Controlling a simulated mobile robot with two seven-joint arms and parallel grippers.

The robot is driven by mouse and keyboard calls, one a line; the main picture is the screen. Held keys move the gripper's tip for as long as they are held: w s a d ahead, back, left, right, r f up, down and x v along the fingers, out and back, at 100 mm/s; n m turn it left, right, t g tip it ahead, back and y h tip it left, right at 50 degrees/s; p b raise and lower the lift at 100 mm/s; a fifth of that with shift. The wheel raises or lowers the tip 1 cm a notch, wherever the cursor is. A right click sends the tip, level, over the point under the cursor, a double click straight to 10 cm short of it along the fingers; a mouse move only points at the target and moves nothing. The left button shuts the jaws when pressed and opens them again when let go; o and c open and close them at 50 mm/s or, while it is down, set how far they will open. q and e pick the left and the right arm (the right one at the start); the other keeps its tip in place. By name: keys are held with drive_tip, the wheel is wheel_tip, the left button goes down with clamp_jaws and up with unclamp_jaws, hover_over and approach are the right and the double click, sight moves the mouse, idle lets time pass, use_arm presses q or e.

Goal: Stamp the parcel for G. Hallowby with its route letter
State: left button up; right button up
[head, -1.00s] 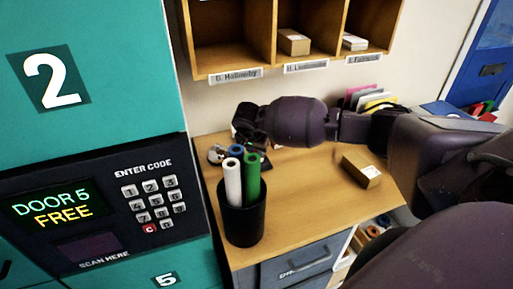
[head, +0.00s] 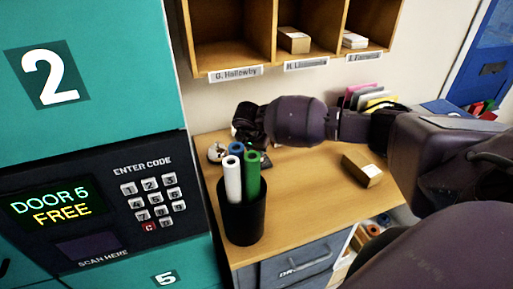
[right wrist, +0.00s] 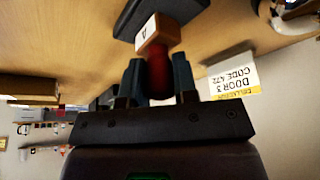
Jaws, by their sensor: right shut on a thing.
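My right gripper (head: 248,128) is over the back left of the desk, behind the cup of rolls. In the right wrist view its fingers (right wrist: 160,82) are shut on the red handle of a stamp (right wrist: 157,38). The stamp has a wooden block with a white label that seems to read A. A dark flat piece (right wrist: 140,14) is at the block's far end; I cannot tell whether it is a pad. A small brown parcel (head: 362,169) with a white label lies on the desk at right; its name is unreadable. My left gripper is out of view.
A black cup (head: 242,212) of rolls stands at the desk's front left. The cubby labelled G. Hallowby (head: 236,73) looks empty; its neighbour holds a box (head: 294,40). Teal lockers with a keypad (head: 152,200) stand at left. The desk (head: 310,195) is clear around its middle.

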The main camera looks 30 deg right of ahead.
drive_tip(key=shift+f, duration=0.35)
idle(0.7)
drive_tip(key=shift+r+p, duration=1.6)
drive_tip(key=shift+r, duration=1.95)
drive_tip(key=shift+f, duration=0.1)
